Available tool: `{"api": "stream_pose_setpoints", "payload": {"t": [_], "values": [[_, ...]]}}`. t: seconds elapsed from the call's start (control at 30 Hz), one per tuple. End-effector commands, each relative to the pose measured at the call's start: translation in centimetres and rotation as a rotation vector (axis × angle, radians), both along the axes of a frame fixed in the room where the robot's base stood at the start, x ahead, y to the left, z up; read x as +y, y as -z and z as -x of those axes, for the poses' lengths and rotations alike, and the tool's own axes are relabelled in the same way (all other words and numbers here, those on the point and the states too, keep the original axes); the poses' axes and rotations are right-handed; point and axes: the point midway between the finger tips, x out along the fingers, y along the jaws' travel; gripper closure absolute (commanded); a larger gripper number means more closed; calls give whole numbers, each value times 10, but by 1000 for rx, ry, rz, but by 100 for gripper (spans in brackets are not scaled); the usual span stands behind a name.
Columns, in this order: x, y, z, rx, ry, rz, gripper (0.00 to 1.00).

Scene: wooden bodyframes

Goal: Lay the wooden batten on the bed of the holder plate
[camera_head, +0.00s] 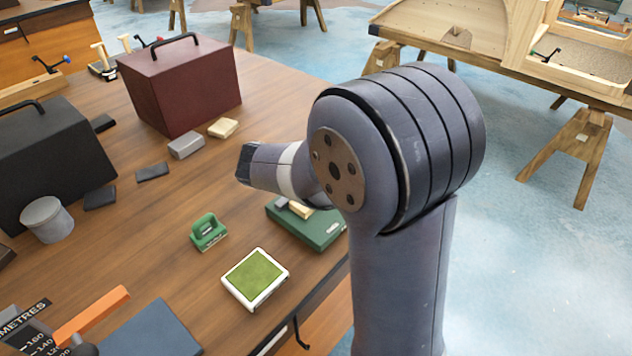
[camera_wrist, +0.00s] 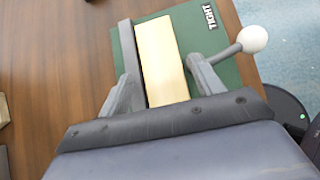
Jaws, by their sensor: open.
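The wooden batten (camera_wrist: 163,62) is a pale, straight strip. In the wrist view it lies lengthwise over the green holder plate (camera_wrist: 222,45), alongside a dark grey bar (camera_wrist: 127,45) on the left. I cannot tell whether it touches the bed along its whole length. My gripper (camera_wrist: 165,80) is open, with one finger on each side of the batten and gaps visible. A lever with a white ball knob (camera_wrist: 253,39) stands right of the batten. In the head view the plate (camera_head: 318,232) and part of the batten (camera_head: 300,210) show below my arm, which hides the rest.
A green-topped white box (camera_head: 254,278) and a green handled block (camera_head: 208,232) stand left of the plate on the wooden table. A dark red case (camera_head: 182,85) and a black case (camera_head: 52,160) stand farther back. The table's edge runs close to the plate.

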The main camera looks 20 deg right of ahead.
Motion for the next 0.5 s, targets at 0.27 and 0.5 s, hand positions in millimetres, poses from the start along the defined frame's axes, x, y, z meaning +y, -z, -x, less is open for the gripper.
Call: {"api": "stream_pose_setpoints", "payload": {"t": [0.27, 0.5], "values": [[4, -20, 4, 0, 1, 2, 33], [38, -59, 26, -2, -2, -1, 33]]}}
